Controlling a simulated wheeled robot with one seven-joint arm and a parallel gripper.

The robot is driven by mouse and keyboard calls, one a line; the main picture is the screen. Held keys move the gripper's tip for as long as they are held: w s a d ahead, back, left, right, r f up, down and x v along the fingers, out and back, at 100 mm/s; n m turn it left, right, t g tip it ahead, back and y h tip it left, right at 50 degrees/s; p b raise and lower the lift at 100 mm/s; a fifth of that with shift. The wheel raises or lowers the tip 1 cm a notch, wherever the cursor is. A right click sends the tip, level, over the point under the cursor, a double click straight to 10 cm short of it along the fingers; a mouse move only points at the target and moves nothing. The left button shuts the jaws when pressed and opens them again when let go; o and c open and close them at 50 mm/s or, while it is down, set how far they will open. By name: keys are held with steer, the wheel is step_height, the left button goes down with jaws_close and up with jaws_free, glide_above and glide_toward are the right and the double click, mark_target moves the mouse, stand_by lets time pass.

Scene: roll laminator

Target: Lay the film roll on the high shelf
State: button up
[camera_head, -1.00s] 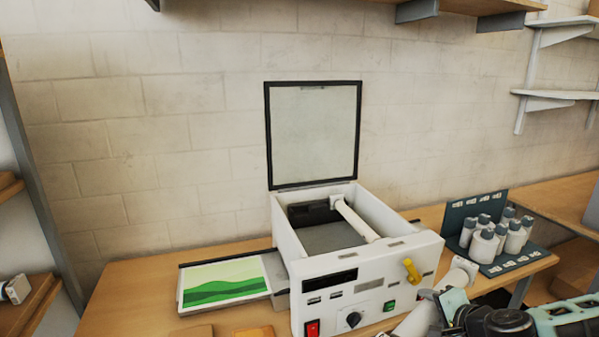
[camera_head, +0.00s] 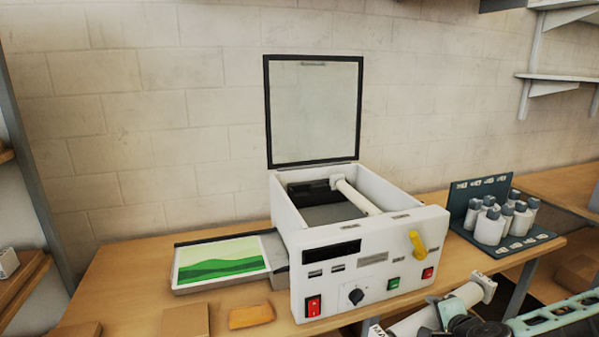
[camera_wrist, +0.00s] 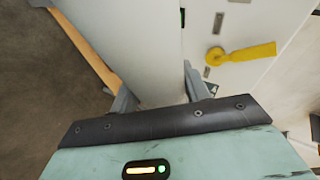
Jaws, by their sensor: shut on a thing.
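A white film roll (camera_head: 410,325) lies slanted in front of the laminator, low in the head view. Its spool end (camera_head: 487,287) shows at the upper right. My gripper (camera_wrist: 155,88) is shut on this roll, which is the broad white body (camera_wrist: 135,45) between the fingers in the wrist view. In the head view my gripper (camera_head: 446,312) partly covers the roll's middle. Only a sliver of a high shelf's underside (camera_head: 500,4) shows at the top edge.
The white laminator (camera_head: 375,265) stands on the wooden bench (camera_head: 125,285), lid (camera_head: 314,112) raised, another roll (camera_head: 358,197) inside. A tray with a green picture (camera_head: 220,262) is at its left. White bottles (camera_head: 490,227) stand right. White wall shelves (camera_head: 560,78) are at far right.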

step_height(320, 180, down, 10)
steer(key=b, duration=0.9)
steer(key=s+f, duration=0.3)
steer(key=s, duration=0.6)
steer(key=shift+f, duration=0.3)
steer(key=shift+f, duration=0.15)
